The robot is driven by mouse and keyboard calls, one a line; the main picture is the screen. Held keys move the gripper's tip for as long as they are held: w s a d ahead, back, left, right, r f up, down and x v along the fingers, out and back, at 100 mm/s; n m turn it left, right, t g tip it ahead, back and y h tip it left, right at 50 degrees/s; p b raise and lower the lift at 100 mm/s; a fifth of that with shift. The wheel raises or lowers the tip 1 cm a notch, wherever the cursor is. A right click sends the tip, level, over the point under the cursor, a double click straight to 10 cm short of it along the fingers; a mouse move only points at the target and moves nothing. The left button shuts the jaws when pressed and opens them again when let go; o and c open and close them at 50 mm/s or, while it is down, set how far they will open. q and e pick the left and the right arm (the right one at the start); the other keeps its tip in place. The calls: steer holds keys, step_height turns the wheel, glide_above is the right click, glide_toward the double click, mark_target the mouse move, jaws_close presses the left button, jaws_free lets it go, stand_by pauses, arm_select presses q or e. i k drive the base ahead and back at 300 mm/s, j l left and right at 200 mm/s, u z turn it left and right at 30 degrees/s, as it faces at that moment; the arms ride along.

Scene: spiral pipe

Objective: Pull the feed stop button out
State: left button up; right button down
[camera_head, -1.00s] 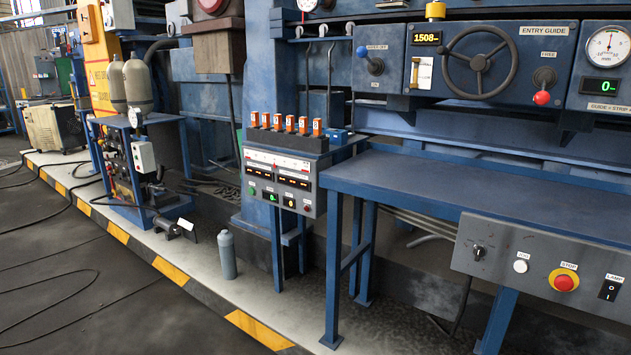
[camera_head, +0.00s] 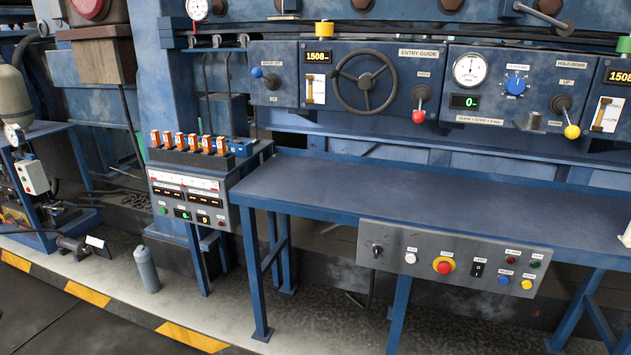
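A red mushroom-shaped button (camera_head: 444,267) with a yellow ring sits on the grey control panel (camera_head: 397,276) under the front edge of the blue table. A label above it reads STOP, and I see no other mushroom button on this panel. I cannot tell from here whether the button is pushed in or out. Neither of my grippers is in view.
The blue table (camera_head: 400,190) has a clear top. The panel also carries a switch (camera_head: 377,250), a white button (camera_head: 410,258) and several coloured buttons. A handwheel (camera_head: 365,80) and red-knobbed lever (camera_head: 418,115) are behind. A grey bottle (camera_head: 147,268) stands left.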

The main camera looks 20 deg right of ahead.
mark_target(443, 268)
steer(key=z, duration=1.35)
